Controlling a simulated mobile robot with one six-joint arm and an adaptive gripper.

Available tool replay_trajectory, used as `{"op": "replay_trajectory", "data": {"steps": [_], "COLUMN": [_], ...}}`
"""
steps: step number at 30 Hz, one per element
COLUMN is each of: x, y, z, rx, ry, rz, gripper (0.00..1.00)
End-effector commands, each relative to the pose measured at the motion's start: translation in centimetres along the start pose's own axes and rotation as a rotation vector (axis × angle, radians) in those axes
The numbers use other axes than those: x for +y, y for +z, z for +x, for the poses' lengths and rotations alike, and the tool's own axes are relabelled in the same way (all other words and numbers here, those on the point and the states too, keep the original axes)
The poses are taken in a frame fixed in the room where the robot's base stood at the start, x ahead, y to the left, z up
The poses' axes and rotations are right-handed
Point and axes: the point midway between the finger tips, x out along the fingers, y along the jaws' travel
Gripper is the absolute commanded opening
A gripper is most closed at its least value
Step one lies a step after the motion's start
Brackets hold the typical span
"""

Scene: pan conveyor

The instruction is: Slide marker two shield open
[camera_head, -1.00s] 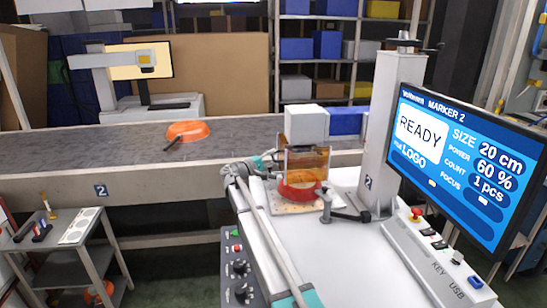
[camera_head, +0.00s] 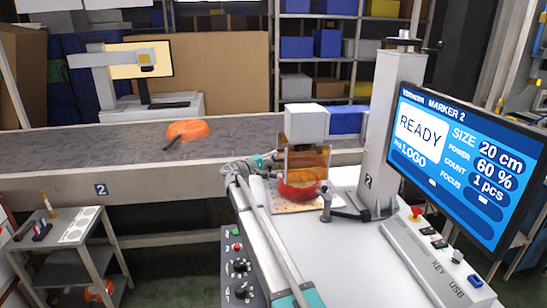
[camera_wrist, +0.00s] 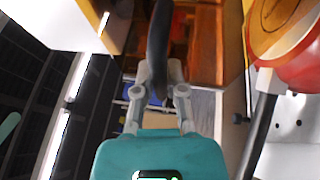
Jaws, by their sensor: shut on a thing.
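The marker two shield is a translucent orange panel (camera_head: 308,160) under the white marker head, in front of the pan. It also fills the upper middle of the wrist view (camera_wrist: 207,45). My gripper (camera_head: 270,158) is at the left side of the shield in the head view. In the wrist view my gripper (camera_wrist: 161,92) is shut on the dark curved shield handle (camera_wrist: 159,40). A red-orange pan (camera_head: 298,192) lies on the plate under the marker, partly behind the shield. Its rim shows at the upper right of the wrist view (camera_wrist: 300,65).
The marker's screen (camera_head: 465,165) reads MARKER 2, READY. A clamp with a dark lever (camera_head: 345,215) stands right of the pan, near the column (camera_head: 385,145). Another orange pan (camera_head: 187,130) lies on the conveyor (camera_head: 95,140). A small cart (camera_head: 52,250) stands at the left.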

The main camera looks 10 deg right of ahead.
Motion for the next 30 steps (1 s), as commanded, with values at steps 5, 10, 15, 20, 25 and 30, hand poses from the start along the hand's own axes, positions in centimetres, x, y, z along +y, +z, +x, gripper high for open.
{"op": "replay_trajectory", "data": {"steps": [5,10,15,20,25,30], "x": [1.1,2.6,4.1,5.5,6.9,8.3], "y": [0.0,0.1,0.2,0.3,0.4,0.5], "z": [0.2,0.5,0.7,1.0,1.2,1.4], "rx": [0.0,0.0,0.0,0.0,0.001,0.001], "ry": [0.002,0.002,0.003,0.003,0.003,0.003], "rz": [0.0,-0.001,-0.001,-0.001,-0.001,-0.001], "gripper": [0.0,0.0,0.0,0.0,0.0,0.0]}}
